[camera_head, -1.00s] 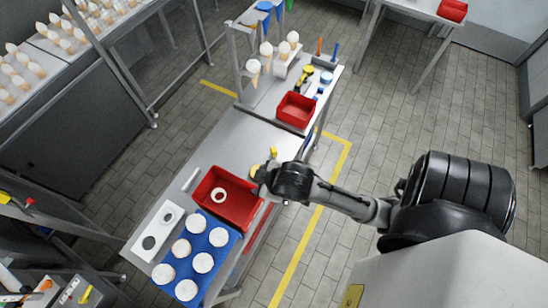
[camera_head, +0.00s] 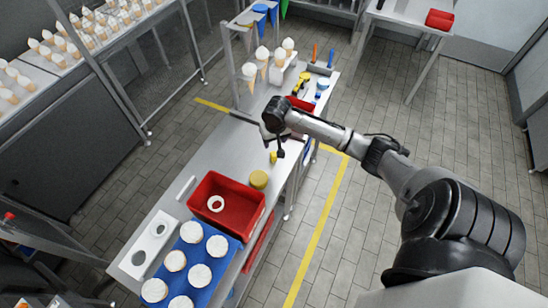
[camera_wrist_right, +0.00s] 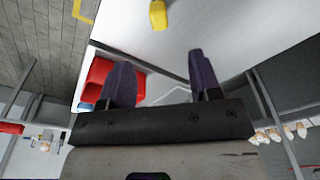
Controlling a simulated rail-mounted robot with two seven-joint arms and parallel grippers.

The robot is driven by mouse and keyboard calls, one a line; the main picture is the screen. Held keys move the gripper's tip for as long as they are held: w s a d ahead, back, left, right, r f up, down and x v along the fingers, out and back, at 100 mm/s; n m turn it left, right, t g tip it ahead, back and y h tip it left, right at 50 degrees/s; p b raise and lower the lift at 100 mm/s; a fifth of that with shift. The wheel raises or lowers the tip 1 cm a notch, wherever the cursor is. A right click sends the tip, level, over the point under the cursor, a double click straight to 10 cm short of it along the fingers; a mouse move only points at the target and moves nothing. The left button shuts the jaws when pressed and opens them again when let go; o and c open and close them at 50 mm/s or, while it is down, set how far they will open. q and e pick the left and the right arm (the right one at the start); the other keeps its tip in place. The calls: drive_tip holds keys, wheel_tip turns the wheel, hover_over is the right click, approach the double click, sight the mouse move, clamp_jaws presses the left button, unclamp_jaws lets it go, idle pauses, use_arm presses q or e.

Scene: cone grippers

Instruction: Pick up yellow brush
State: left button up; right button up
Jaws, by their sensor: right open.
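A small yellow piece (camera_head: 274,157), which looks like the yellow brush, stands on the grey bench just beyond a round yellow item. My right gripper (camera_head: 274,146) is above the bench close to it, with its dark fingers apart and nothing between them. In the right wrist view a yellow piece (camera_wrist_right: 158,15), likely the same one, lies at the top edge, partly cut off. The open fingers (camera_wrist_right: 150,75) are below it in the picture, apart from it. My left gripper is not in view.
The round yellow item (camera_head: 258,179) is by a red bin (camera_head: 228,205) holding a white ring. A blue tray (camera_head: 190,268) of white-topped round pieces is in front. Beyond my gripper, a second red bin (camera_head: 300,104) and upright cones (camera_head: 262,53) stand near.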

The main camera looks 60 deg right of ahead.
sight(274, 154)
drive_tip(key=f, duration=0.7)
drive_tip(key=shift+w+d+f+b, duration=0.2)
drive_tip(key=shift+w+f+b, duration=0.1)
drive_tip(key=shift+w, duration=0.05)
drive_tip(key=shift+w+d+f, duration=0.1)
drive_tip(key=shift+d+f, duration=0.05)
drive_tip(key=shift+f, duration=0.85)
drive_tip(key=shift+w+d+f, duration=0.1)
drive_tip(key=shift+d+f, duration=0.1)
drive_tip(key=shift+f, duration=0.8)
drive_tip(key=shift+w+d+f, duration=0.1)
drive_tip(key=shift+d+f, duration=0.05)
drive_tip(key=shift+f, duration=0.85)
drive_tip(key=shift+s, duration=0.1)
drive_tip(key=c, duration=1.1)
drive_tip(key=shift+o, duration=0.2)
drive_tip(key=shift+r, duration=0.1)
